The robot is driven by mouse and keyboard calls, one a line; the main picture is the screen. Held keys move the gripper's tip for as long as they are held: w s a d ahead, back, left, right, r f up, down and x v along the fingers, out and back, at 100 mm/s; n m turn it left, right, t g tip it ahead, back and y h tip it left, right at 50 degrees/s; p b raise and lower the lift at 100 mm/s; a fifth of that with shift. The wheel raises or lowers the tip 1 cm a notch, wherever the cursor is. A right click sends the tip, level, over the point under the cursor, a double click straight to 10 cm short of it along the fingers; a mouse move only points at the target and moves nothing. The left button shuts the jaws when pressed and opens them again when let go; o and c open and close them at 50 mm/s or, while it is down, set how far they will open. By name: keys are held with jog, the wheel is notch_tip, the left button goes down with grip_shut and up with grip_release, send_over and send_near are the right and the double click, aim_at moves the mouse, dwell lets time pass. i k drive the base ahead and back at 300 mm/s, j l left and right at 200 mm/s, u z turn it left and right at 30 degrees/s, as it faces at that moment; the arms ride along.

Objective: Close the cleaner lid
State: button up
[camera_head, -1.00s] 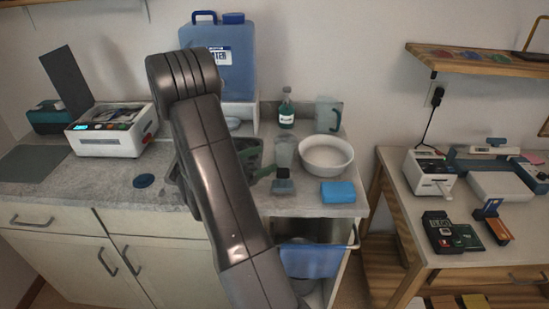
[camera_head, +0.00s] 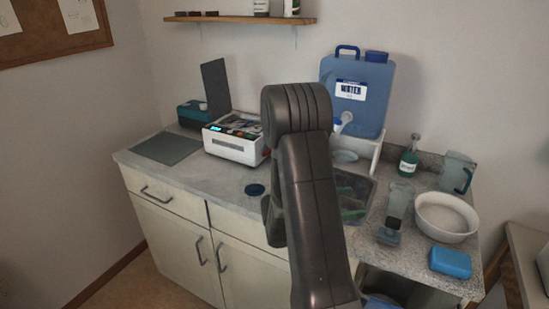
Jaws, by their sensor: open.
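The cleaner (camera_head: 233,143) is a white box with a small lit display on its front, on the counter at the left of centre. Its dark flat lid (camera_head: 215,87) stands open, nearly upright at the back left of the box. Dark and coloured items show inside the open top.
A grey mat (camera_head: 166,149) and a teal box (camera_head: 193,114) lie left of the cleaner. A dark round disc (camera_head: 255,190) lies in front. A blue water container (camera_head: 357,95), sink, bottle (camera_head: 409,158), white bowl (camera_head: 446,217) and blue block (camera_head: 450,262) are right.

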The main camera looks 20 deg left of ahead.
aim_at(214, 74)
jog(key=u, duration=1.25)
